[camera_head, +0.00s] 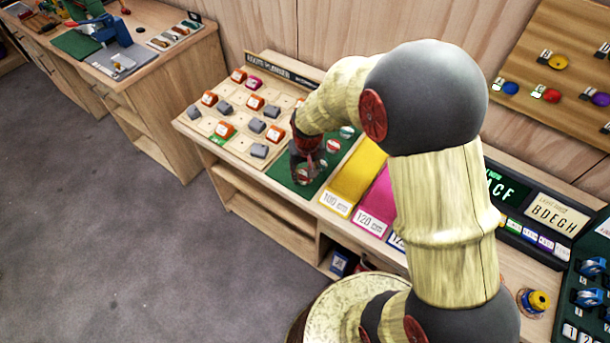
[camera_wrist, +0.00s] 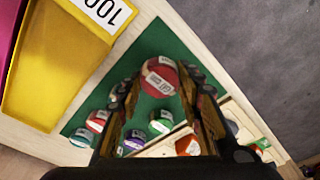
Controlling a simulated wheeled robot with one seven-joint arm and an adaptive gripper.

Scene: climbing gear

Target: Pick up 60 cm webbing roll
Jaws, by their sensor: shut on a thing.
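My gripper (camera_head: 304,160) is over the green mat (camera_head: 283,172) on the bench. It is shut on a red webbing roll with a white label, and the roll (camera_wrist: 160,77) shows between my fingertips (camera_wrist: 162,84) in the wrist view. The label's print is too small to read for certain. In the head view the roll (camera_head: 304,176) is just below my fingers, partly hidden. It is at or close to the mat; I cannot tell whether it touches. Other rolls lie on the mat: a red one (camera_wrist: 97,122), a purple one (camera_wrist: 135,140) and a green one (camera_wrist: 162,122).
A yellow tray (camera_head: 358,182) marked 100 and a pink tray (camera_head: 377,205) stand right of the mat. A board (camera_head: 190,118) with grey and orange pieces lies left. A wooden wall stands behind. The grey floor (camera_head: 120,240) in front is clear.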

